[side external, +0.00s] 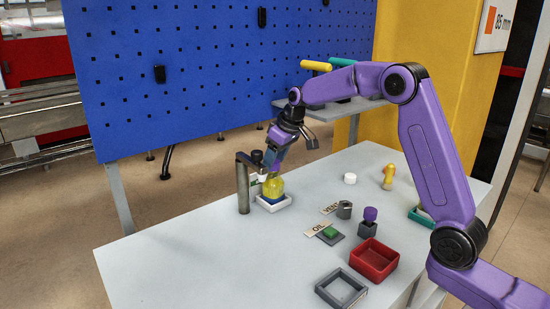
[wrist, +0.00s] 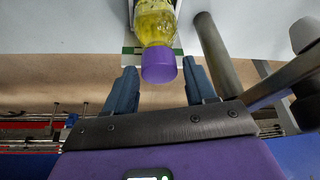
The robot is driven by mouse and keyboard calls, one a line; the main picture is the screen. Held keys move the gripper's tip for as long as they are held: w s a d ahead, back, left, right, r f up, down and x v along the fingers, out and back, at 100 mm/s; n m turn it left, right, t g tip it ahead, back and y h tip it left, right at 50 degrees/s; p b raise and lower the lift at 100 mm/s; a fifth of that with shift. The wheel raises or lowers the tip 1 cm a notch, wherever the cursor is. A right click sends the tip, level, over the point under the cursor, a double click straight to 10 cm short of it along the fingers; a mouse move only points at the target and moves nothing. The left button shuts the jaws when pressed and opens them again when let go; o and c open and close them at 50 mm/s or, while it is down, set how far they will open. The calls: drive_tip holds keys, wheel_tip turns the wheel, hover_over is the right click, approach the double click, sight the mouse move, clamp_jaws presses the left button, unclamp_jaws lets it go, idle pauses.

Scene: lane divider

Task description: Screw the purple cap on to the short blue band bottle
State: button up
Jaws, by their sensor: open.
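A bottle of yellow liquid (side external: 275,186) stands upright in a white square holder (side external: 288,202) at the far left of the table. It also shows in the wrist view (wrist: 155,25), with a purple cap (wrist: 158,66) at its mouth. Whether the cap is tight I cannot tell. My gripper (side external: 272,164) is at the top of this bottle, tilted. In the wrist view my gripper (wrist: 158,70) is open, with one finger on each side of the cap and visible gaps. Blue shows low on the bottle in the side view, but I cannot make out a band clearly.
A grey post (side external: 242,188) with a side arm and dark knob stands close left of the bottle. Another purple piece (side external: 370,214) sits on a grey block. A red tray (side external: 374,260), grey tray (side external: 341,289), white cap (side external: 350,178) and orange-yellow bottle (side external: 388,176) stand right.

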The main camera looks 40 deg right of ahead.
drive_tip(key=shift+n, duration=0.3)
drive_tip(key=shift+n+y, duration=0.4)
drive_tip(key=shift+n, duration=0.3)
drive_tip(key=shift+d+n+g+y, duration=0.1)
drive_tip(key=shift+n+g+y, duration=0.2)
drive_tip(key=shift+n, duration=0.6)
drive_tip(key=shift+n+y, duration=0.3)
drive_tip(key=shift+n, duration=0.5)
drive_tip(key=c, duration=0.6)
drive_tip(key=shift+o, duration=0.2)
